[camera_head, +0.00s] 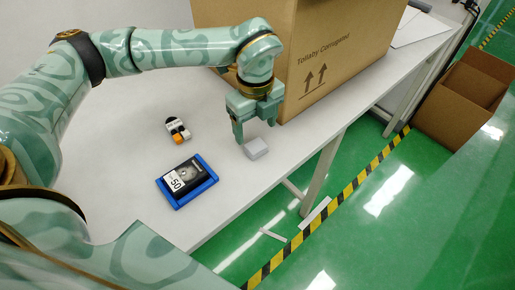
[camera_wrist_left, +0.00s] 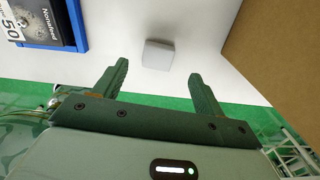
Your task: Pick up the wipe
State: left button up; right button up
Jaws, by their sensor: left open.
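The wipe looks to be the small white block (camera_head: 255,148) on the white table, near its front edge. It also shows in the left wrist view (camera_wrist_left: 158,55), beyond and between my fingertips. My left gripper (camera_head: 254,118) is open and empty, with its fingers pointing down just above the block. The left wrist view shows both fingers (camera_wrist_left: 158,77) spread apart with nothing between them. My right gripper is not in view.
A large cardboard box (camera_head: 335,50) stands right behind the gripper. A blue tray (camera_head: 207,182) with a black box (camera_head: 182,177) lies to the left. A small white and orange item (camera_head: 178,131) sits behind it. The table (camera_head: 120,170) is clear at left.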

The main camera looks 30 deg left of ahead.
aim_at(256, 145)
pick_arm(q)
jog(key=f+b, duration=0.1)
jog(key=f, duration=0.2)
jog(key=f+b, duration=0.1)
jog(key=f, duration=0.2)
jog(key=shift+s+d, duration=0.15)
jog(key=shift+s, duration=0.05)
jog(key=shift+r, duration=0.1)
jog(key=shift+c, duration=0.9)
jog(key=c, duration=0.9)
